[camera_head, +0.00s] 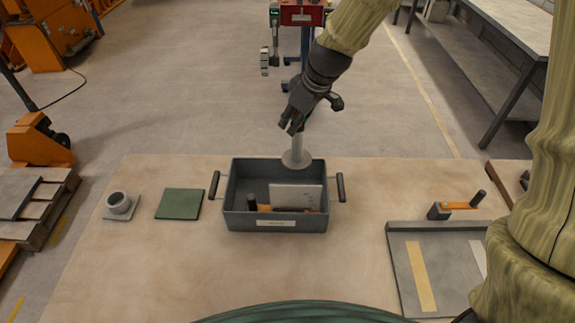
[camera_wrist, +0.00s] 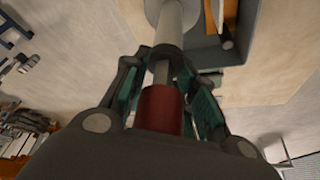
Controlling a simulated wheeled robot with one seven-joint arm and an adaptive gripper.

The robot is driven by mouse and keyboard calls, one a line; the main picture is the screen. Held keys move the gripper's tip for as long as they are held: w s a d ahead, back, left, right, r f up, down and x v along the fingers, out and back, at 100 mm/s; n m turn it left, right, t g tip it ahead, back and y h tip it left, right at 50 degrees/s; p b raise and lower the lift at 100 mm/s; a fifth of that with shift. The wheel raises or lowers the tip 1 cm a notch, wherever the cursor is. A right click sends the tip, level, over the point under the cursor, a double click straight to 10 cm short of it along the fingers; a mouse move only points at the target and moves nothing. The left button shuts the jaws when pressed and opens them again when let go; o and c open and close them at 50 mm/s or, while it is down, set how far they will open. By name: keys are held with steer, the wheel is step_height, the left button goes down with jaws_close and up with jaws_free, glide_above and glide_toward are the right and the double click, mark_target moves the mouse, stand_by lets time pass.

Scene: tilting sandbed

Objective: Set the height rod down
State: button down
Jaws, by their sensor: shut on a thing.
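The height rod (camera_head: 297,148) is a pale grey rod with a round disc at its lower end. My gripper (camera_head: 293,121) is shut on it, and the rod hangs roughly upright, disc down. In the head view the disc overlaps the back wall of the grey bin (camera_head: 234,195); I cannot tell whether it touches. In the wrist view the rod (camera_wrist: 176,28) runs up from between the green-padded fingers of my gripper (camera_wrist: 165,92), with a red section near the palm. The disc lies beside the bin wall there and is partly hidden by the rod.
The bin holds a light plate (camera_head: 294,195) and dark-and-orange tools. A green square pad (camera_head: 180,203) and a small cup on a base (camera_head: 120,204) lie left. A grey tray (camera_head: 432,235) and an orange clamp-like tool (camera_head: 460,205) lie right. The tabletop between pad and bin is narrow.

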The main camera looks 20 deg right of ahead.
mark_target(293, 159)
steer(key=shift+f+p, duration=2)
steer(key=shift+f, duration=5.4)
steer(key=c, duration=1.1)
jaws_free()
steer(key=shift+c, duration=0.2)
steer(key=shift+b+v, duration=2)
steer(key=shift+v, duration=4.1)
steer(key=shift+d, duration=0.1)
